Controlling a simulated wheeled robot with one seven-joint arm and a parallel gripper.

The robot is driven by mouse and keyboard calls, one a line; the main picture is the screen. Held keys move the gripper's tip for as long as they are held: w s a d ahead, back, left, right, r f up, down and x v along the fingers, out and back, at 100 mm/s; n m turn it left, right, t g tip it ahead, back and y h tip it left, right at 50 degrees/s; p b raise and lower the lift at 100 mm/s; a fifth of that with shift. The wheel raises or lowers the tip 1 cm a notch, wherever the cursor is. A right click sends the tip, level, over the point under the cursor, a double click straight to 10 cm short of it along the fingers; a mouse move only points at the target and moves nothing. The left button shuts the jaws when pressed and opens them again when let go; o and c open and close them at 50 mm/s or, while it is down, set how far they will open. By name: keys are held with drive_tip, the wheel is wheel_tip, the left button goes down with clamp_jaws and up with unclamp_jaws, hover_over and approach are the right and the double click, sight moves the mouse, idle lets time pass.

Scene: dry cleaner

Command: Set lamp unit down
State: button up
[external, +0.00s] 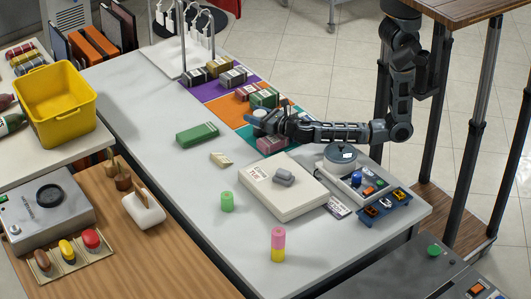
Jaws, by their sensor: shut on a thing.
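My gripper (266,126) is at the far right side of the long grey table (170,105), low over the coloured mats. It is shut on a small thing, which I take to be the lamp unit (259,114). Only a pale rounded part of it shows at the fingertips; the fingers and wrist hide the rest. I cannot tell whether it touches the surface below. My arm reaches in from the right, its forearm almost level above the table.
Packets stand on purple (205,91), orange and teal mats around my gripper. A pink packet (270,144) is just below it. A green box (197,134) lies to the left. A white flat box (283,187) and a dial device (352,172) stand in front.

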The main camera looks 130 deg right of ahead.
sight(263, 117)
drive_tip(key=shift+f, duration=0.1)
drive_tip(key=o, duration=1.1)
drive_tip(key=shift+a, duration=0.15)
drive_tip(key=v, duration=0.2)
drive_tip(key=shift+s+a, duration=0.2)
drive_tip(key=shift+a, duration=0.15)
drive_tip(key=shift+o, duration=0.2)
wheel_tip(263, 117, up, 7)
drive_tip(key=shift+r+p, duration=0.1)
drive_tip(key=shift+p, duration=0.55)
